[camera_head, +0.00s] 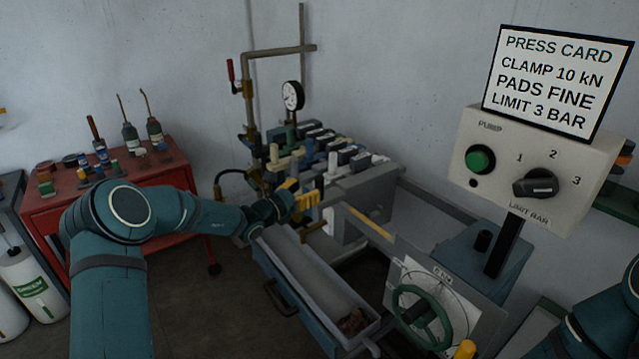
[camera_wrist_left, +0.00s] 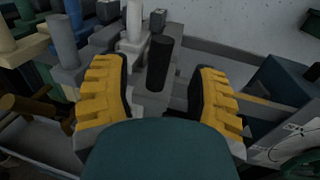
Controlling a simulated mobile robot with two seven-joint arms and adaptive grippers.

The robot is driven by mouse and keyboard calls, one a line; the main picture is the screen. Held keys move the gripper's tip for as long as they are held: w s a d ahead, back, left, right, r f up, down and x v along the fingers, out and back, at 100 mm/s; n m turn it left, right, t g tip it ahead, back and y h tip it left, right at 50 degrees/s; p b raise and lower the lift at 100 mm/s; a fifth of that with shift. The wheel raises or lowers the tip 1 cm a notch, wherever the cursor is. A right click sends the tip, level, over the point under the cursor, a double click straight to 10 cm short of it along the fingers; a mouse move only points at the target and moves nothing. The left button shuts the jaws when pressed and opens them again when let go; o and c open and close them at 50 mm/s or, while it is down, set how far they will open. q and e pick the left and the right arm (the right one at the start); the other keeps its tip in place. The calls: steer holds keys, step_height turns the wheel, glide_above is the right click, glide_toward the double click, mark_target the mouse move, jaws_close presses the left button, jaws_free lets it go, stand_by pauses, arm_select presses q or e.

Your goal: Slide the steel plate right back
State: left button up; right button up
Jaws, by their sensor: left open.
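A grey steel plate (camera_head: 362,187) stands in the press frame, at the near end of the plate pack. My left gripper (camera_head: 308,198) is at its left end, with yellow fingers spread apart. In the left wrist view, a black upright handle (camera_wrist_left: 160,64) stands between the two open fingers (camera_wrist_left: 160,98), on a grey block (camera_wrist_left: 152,102) that seems to be part of the plate. Neither finger clearly touches the handle. The palm hides the lower part. My right arm shows at the lower right edge; its gripper is out of sight.
Several plates with pale and dark handles (camera_head: 318,147) stand packed behind. A drip tray (camera_head: 305,270) lies below. A green handwheel (camera_head: 421,317) is in front, a control box (camera_head: 535,165) at right. A red bench (camera_head: 50,210) with bottles stands left.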

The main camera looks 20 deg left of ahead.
mark_target(316, 185)
arm_select(q)
steer(key=x, duration=0.5)
steer(key=shift+w+d, duration=0.2)
steer(key=shift+w, duration=0.15)
jaws_close()
